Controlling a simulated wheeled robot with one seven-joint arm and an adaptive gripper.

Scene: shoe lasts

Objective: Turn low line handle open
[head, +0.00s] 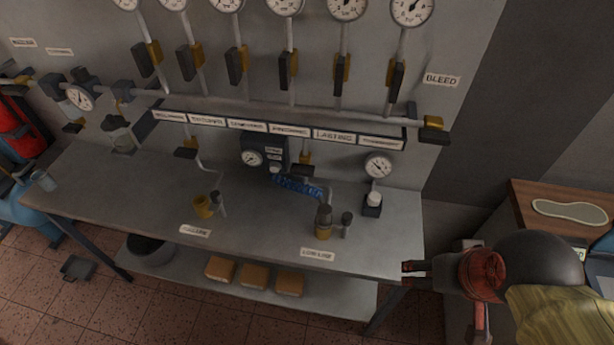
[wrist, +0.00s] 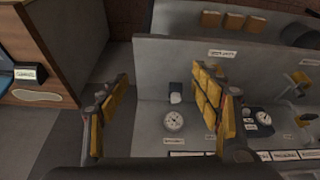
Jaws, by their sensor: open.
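The low line valve (head: 324,217) stands near the front right of the grey bench. It has a dark body, a yellow base and a dark handle (head: 346,222) at its right side. A white label (head: 318,254), which I read as LOW LINE, lies in front of it; a label at the bench edge also shows in the wrist view (wrist: 222,53). My gripper (head: 412,275) is right of the bench's front right corner, apart from the valve. In the wrist view my gripper (wrist: 160,105) has its yellow-padded fingers spread and empty. The right finger appears to hide the valve there.
A gauge (head: 378,167) and a small dark-based fitting (head: 373,203) stand behind the valve. A blue coil (head: 300,187) lies to its left. A yellow valve (head: 204,207) stands farther left. A wooden cabinet (head: 560,205) is at right.

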